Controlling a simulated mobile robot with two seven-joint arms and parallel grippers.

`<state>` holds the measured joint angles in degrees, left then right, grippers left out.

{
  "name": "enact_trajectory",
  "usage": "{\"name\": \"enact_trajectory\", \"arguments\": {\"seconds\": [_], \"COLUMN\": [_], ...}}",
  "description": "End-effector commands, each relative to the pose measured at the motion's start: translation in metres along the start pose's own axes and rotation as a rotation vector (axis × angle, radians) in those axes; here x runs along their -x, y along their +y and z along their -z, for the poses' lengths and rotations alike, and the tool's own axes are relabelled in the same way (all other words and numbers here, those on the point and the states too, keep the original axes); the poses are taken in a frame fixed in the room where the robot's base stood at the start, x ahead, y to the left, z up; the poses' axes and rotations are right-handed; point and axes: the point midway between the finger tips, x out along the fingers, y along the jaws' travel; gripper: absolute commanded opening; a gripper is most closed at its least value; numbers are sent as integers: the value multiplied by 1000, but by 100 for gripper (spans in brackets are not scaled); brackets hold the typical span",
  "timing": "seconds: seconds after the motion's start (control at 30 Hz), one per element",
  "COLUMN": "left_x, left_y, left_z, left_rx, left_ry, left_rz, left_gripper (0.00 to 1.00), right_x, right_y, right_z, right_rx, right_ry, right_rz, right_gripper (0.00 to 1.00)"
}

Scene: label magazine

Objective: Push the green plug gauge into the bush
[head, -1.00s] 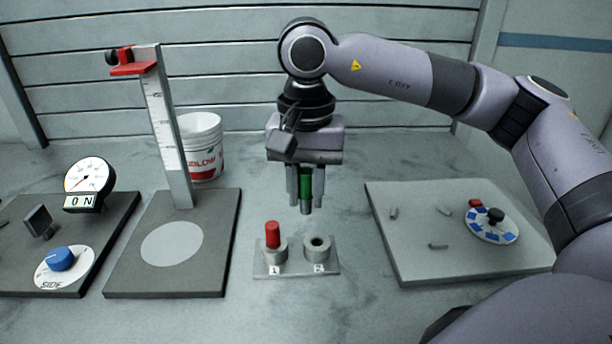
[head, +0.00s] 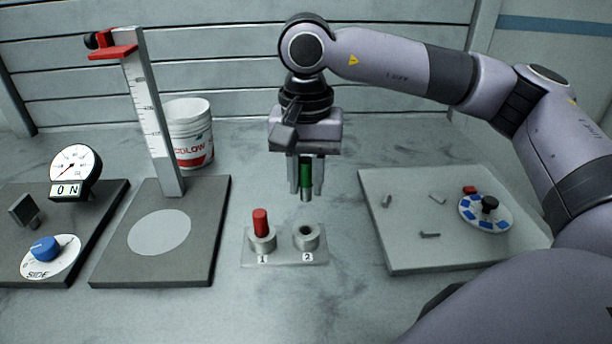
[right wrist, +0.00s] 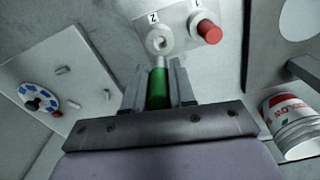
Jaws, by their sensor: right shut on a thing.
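My right gripper (head: 305,184) is shut on the green plug gauge (head: 306,174) and holds it upright, with its grey tip pointing down. The gauge also shows between the fingers in the right wrist view (right wrist: 158,90). The empty bush, marked 2 (head: 307,237), stands on a small grey plate (head: 285,257) below the gauge, with a gap between them. It also shows in the right wrist view (right wrist: 160,42). The bush marked 1 (head: 262,240) holds a red plug gauge (head: 260,221). My left gripper is not in view.
A height stand (head: 150,110) on a dark base (head: 110,270) is at the left, with a white bucket (head: 188,133) behind it. A dial gauge (head: 76,166) and blue knob (head: 45,249) are further left. A grey board (head: 400,250) with a blue-marked dial (head: 472,213) lies right.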

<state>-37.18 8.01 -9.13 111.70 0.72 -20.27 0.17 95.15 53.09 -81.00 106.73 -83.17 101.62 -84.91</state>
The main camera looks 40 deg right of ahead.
Motion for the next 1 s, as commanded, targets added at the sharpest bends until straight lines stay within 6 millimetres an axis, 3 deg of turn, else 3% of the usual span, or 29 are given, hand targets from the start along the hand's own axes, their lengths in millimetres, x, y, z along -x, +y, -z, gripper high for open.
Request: {"name": "enact_trajectory", "arguments": {"seconds": [0.5, 1.0], "left_x": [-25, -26], "left_y": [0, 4], "left_z": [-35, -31], "left_rx": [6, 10], "left_ry": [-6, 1], "left_rz": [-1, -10], "left_gripper": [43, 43], "right_x": [-50, -57], "right_y": [0, 0], "right_z": [0, 0], "right_rx": [0, 0], "right_ry": [0, 0], "right_rz": [0, 0], "right_gripper": [0, 0]}}
